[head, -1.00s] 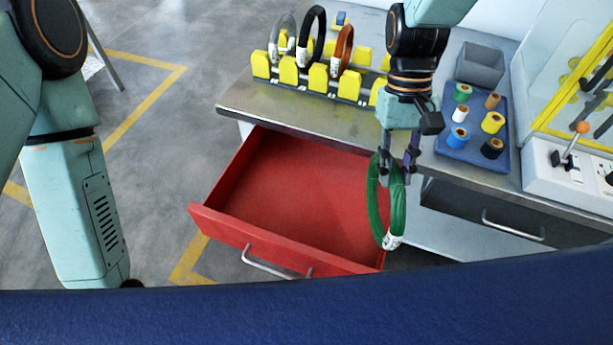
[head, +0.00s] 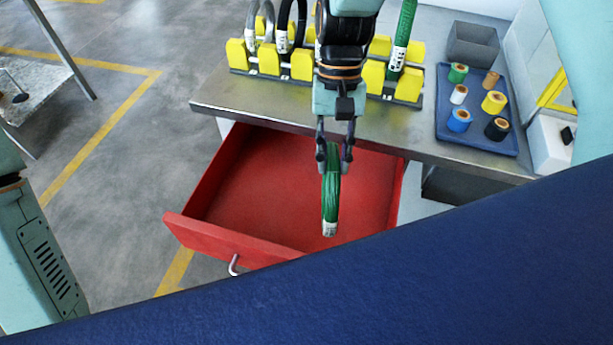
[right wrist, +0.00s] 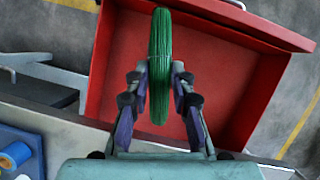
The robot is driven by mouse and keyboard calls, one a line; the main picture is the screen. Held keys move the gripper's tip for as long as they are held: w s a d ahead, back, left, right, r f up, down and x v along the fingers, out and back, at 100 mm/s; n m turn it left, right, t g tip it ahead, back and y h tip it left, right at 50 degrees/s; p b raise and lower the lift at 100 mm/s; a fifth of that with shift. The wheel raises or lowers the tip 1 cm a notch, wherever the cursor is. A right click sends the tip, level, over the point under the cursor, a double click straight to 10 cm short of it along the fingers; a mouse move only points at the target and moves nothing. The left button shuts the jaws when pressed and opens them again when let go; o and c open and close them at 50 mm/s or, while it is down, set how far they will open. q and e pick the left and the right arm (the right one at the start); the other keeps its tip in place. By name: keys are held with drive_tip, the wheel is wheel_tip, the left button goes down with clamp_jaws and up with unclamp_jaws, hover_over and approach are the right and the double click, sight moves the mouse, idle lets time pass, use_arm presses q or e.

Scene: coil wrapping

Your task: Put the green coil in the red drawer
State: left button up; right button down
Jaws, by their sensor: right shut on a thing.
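The green coil (head: 331,208) hangs edge-on from my right gripper (head: 334,166), over the open red drawer (head: 208,236) in the head view. The gripper's two fingers are shut on the upper part of the coil. In the right wrist view, the green coil (right wrist: 160,45) stands between the fingers of my right gripper (right wrist: 160,77), with the red drawer (right wrist: 110,65) beneath. The drawer's visible floor is empty. The blue edge hides its front right corner. My left gripper is out of view; only part of the left arm shows.
The metal bench (head: 260,115) carries a yellow rack (head: 302,65) with dark and grey coils and another green coil (head: 403,35). A blue tray (head: 480,137) of several spools and a grey bin (head: 473,42) stand right. A blue edge (head: 400,285) crosses the foreground.

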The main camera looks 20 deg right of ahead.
drive_tip(key=w+r+m+t+y+p, duration=0.25)
drive_tip(key=w+m+t, duration=0.5)
drive_tip(key=m, duration=1.45)
wheel_tip(320, 180, down, 10)
drive_tip(key=b, duration=0.7)
drive_tip(key=shift+w+g+h, duration=0.3)
drive_tip(key=shift+g+h, duration=0.05)
drive_tip(key=c, duration=1.4)
unclamp_jaws()
drive_tip(key=shift+f, duration=0.1)
drive_tip(key=shift+o, duration=1.3)
